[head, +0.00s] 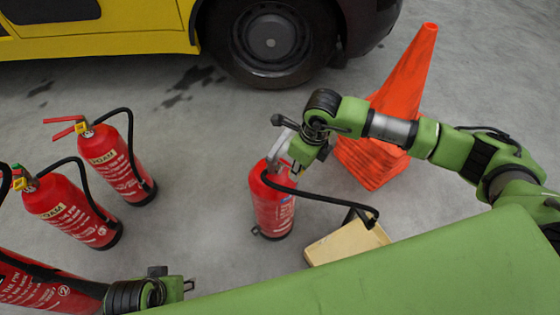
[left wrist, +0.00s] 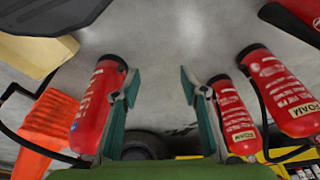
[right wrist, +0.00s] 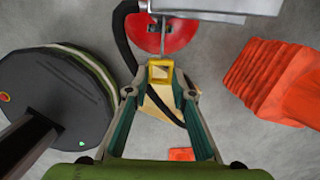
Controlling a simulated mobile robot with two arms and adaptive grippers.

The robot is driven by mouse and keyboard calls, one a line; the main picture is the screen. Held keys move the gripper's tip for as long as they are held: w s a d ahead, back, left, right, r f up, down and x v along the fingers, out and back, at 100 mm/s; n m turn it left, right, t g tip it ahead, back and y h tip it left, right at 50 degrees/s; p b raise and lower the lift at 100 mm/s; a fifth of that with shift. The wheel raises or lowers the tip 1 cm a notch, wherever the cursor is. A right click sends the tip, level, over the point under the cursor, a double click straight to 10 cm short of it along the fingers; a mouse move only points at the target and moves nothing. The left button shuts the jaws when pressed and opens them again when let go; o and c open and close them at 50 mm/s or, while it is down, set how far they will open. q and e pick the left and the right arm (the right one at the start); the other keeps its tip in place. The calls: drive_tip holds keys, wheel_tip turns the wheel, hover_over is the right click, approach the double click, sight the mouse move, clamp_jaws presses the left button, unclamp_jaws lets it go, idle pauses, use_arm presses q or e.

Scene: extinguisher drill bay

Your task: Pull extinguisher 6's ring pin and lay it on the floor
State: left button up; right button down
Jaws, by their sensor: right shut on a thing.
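The extinguisher under my right gripper (head: 298,165) is red and stands upright in the middle of the head view (head: 270,208). Its number is not legible. It has a grey handle (head: 283,125) and a black hose looping to the right. In the right wrist view its red top (right wrist: 160,35) shows beyond the fingertips. My right gripper is shut on the yellow ring pin (right wrist: 160,65), close to the handle. I cannot tell whether the pin's shaft still sits in the valve. My left gripper (left wrist: 160,88) is open and empty, low at the left in the head view.
Several other red extinguishers, one labelled FOAM (head: 118,163), stand at the left. An orange cone (head: 395,105) stands behind my right arm. A tan tray (head: 325,246) lies right of the middle extinguisher. A yellow vehicle (head: 95,35) is behind. Floor between the extinguishers is clear.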

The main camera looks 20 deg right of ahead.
drive_tip(key=shift+s+d, duration=0.1)
drive_tip(key=shift+d, duration=0.05)
drive_tip(key=shift+s+d, duration=0.1)
drive_tip(key=shift+s, duration=0.05)
use_arm(q)
drive_tip(key=shift+p+x, duration=0.3)
drive_tip(key=shift+x, duration=0.8)
use_arm(e)
drive_tip(key=shift+s+d, duration=0.7)
drive_tip(key=shift+s, duration=0.2)
use_arm(q)
drive_tip(key=shift+s, duration=0.15)
